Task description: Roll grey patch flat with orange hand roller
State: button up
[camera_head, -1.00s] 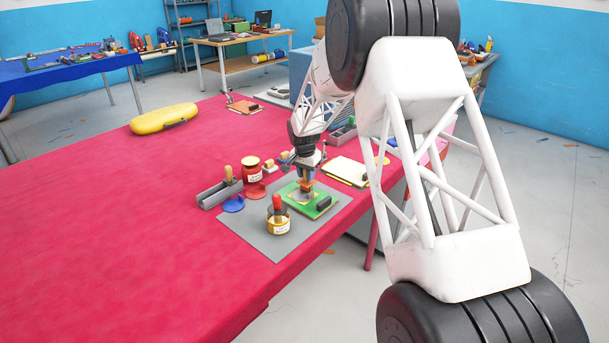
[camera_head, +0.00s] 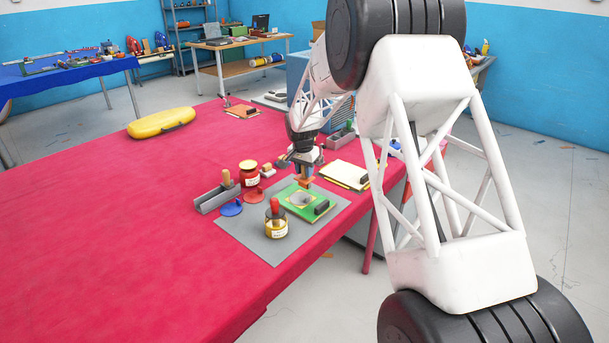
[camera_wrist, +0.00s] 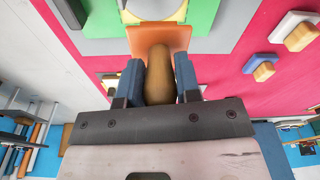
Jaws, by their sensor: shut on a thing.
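My gripper (camera_wrist: 160,85) is shut on the wooden handle of the orange hand roller (camera_wrist: 160,36), whose orange part shows beyond the fingers in the wrist view. In the head view the roller (camera_head: 305,183) is at the far edge of the green board (camera_head: 291,207). The round grey patch (camera_head: 301,199) lies on the board within a pale yellowish area. It also shows in part at the top of the wrist view (camera_wrist: 155,8). I cannot tell whether the roller touches the board. A black block (camera_head: 322,207) sits on the board's right end.
A grey mat (camera_head: 269,250) lies under the board. A clipboard (camera_head: 345,174) lies right.

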jog(key=shift+r, duration=1.95)
